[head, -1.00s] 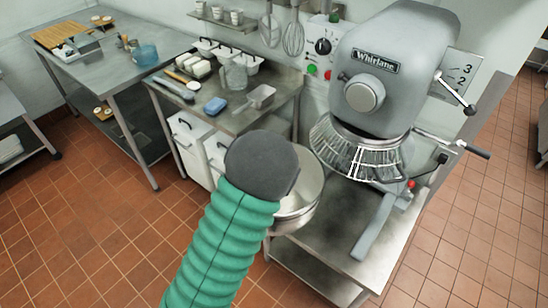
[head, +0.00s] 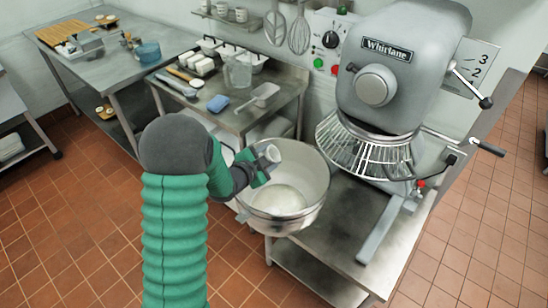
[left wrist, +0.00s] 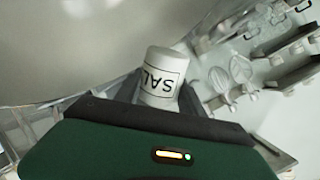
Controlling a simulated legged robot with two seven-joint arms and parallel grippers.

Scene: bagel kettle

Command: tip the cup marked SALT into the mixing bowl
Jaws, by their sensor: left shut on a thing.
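A white cup (head: 271,154) is held in my left gripper (head: 262,165) above the left rim of the mixing bowl. In the left wrist view the cup (left wrist: 160,76) shows the letters SAL upside down between the fingers (left wrist: 160,98); the rest of its label is hidden. The cup looks tilted in the head view, and I cannot tell whether anything is coming out. The steel mixing bowl (head: 315,172) sits open below, with something pale at its bottom. It also fills the upper left of the left wrist view (left wrist: 60,45). My right gripper is not in view.
The grey mixer (head: 405,70) with its wire guard (head: 365,150) stands close right of the bowl. Behind the bowl a steel table holds a scoop (head: 259,98), a blue sponge (head: 218,103) and a clear jug (head: 238,70). More cups (head: 240,14) stand on the wall shelf.

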